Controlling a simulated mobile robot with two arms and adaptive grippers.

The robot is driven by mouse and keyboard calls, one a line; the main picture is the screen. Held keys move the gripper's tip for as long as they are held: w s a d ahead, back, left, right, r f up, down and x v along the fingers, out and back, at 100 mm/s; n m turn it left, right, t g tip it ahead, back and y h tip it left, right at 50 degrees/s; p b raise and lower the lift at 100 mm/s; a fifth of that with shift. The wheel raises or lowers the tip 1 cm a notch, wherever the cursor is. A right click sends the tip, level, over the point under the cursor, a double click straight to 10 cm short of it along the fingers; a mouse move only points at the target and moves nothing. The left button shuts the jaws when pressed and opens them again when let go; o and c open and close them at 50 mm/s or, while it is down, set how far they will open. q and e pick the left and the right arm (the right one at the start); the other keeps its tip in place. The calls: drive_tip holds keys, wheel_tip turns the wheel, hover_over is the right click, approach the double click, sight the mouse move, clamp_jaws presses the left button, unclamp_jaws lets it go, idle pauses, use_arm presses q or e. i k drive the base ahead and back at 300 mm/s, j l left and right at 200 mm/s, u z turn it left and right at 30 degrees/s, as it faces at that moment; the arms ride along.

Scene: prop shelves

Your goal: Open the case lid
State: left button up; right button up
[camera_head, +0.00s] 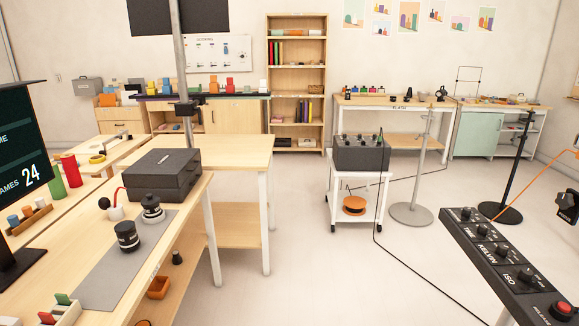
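A dark grey case (160,176) sits on the wooden table at the left, near the table's far right end. Its lid (160,165) looks shut, with a small light label or latch on top. Neither of my grippers shows in this view.
Two black lens-like objects (127,238) and (152,208) stand on a grey mat (115,272) in front of the case. A control panel (510,262) is at lower right. Open floor (340,270) lies between.

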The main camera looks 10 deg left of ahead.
sight(158, 168)
drive_tip(key=i+u, duration=0.45)
drive_tip(key=i+l+u, duration=0.25)
drive_tip(key=i+u, duration=0.25)
drive_tip(key=i+l+u, duration=0.45)
drive_tip(key=i, duration=0.15)
drive_tip(key=i+l+u, duration=0.5)
drive_tip(key=k, duration=0.1)
